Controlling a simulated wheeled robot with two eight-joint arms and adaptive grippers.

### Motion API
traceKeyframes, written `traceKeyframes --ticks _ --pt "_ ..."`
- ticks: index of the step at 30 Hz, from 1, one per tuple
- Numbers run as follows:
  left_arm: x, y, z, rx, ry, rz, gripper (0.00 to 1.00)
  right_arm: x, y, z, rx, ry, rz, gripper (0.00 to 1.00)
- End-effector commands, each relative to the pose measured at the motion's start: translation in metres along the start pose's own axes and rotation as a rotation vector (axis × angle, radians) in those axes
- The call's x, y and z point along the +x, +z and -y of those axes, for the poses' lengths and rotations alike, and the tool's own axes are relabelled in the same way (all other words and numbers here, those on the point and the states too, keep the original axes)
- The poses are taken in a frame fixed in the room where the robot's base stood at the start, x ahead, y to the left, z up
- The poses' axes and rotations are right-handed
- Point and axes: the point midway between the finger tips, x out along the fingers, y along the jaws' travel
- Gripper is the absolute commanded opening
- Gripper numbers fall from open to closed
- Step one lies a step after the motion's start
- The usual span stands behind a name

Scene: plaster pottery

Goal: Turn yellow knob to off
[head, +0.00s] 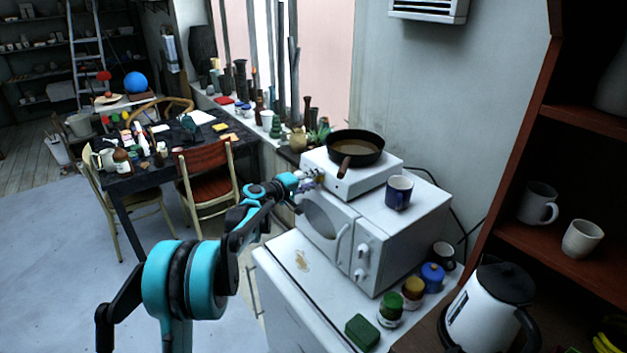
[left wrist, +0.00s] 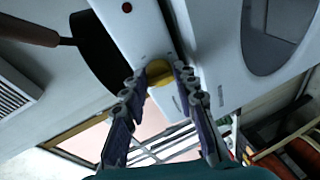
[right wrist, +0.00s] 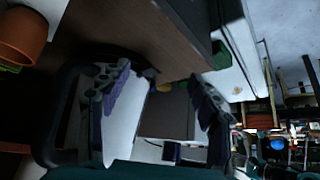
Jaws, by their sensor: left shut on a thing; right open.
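The yellow knob (left wrist: 159,73) is on the front of a white hot plate (head: 375,173), which stands on the white microwave (head: 325,228). The hot plate also shows in the left wrist view (left wrist: 140,30), with a small red dot on its front. My left gripper (head: 312,181) reaches the hot plate's front from the left; its fingers (left wrist: 157,85) are closed on the knob, one on each side. In the head view the gripper mostly hides the knob. My right gripper (right wrist: 155,92) is open and shows only in its own wrist view.
A dark frying pan (head: 356,147) sits on the hot plate, its handle toward the front. A blue mug (head: 398,192) stands on the microwave. Paint jars (head: 413,288) and a white-and-black kettle (head: 484,310) stand at the right. A shelf (head: 560,235) rises at far right.

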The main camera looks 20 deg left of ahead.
Motion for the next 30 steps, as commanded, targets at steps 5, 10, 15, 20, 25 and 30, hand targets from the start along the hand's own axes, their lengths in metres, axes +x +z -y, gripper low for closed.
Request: traceKeyframes --ticks 5,10,15,20,25,30 --pt "0.0 -0.001 -0.001 -0.001 0.002 -0.002 0.34 0.0 0.0 0.0 0.0 0.0 0.0 0.62" --pt "0.0 -0.001 -0.001 -0.001 0.002 -0.002 0.48 0.0 0.0 0.0 0.0 0.0 0.0 0.62" --pt "0.0 -0.001 -0.001 0.0 0.001 -0.002 0.48 0.0 0.0 0.0 0.0 0.0 0.0 0.62" --pt "-0.012 -0.002 0.0 -0.001 0.0 -0.004 0.48 0.0 0.0 0.0 0.0 0.0 0.0 0.62" --pt "-0.046 -0.002 0.0 -0.001 0.0 -0.005 0.48 0.0 0.0 0.0 0.0 0.0 0.0 0.62" --pt "-0.083 -0.001 0.0 0.0 0.0 -0.004 0.48 0.0 0.0 0.0 0.0 0.0 0.0 0.62"
